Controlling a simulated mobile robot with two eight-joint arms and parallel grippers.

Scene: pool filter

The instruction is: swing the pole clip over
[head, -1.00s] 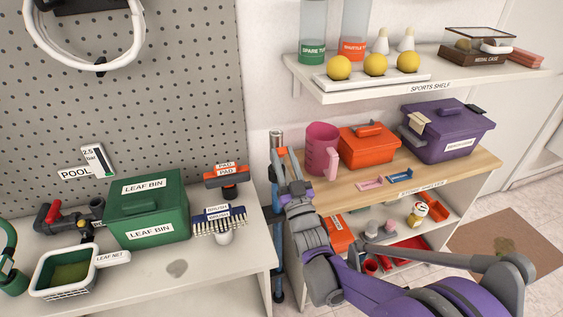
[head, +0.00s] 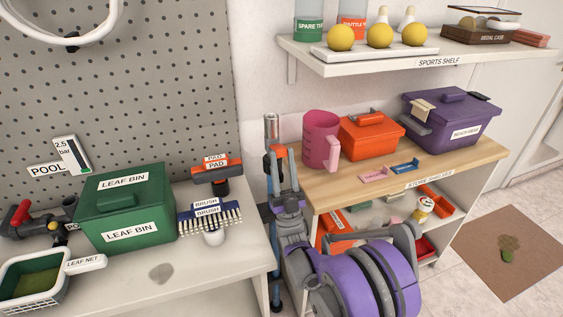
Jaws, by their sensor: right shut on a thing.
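The upright pole (head: 271,130) stands in the gap between the white bench and the wooden-topped store shelves. Its top is bare metal and its lower part is blue. A small orange-red piece, apparently the pole clip (head: 278,149), shows at the pole just below the metal top. My right gripper (head: 281,158) points upward there, shut on this piece, with its grey fingers on either side. The fingers hide much of the clip, so its exact angle cannot be told. My right wrist and arm hide part of the lower pole. My left gripper is out of view.
On the bench stand a green leaf bin (head: 124,208), a brush (head: 210,216) and a leaf net (head: 32,281). A pink jug (head: 319,138), orange box (head: 370,139) and purple crate (head: 450,125) stand on the shelf top, right of the gripper. The sports shelf (head: 430,62) overhangs above.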

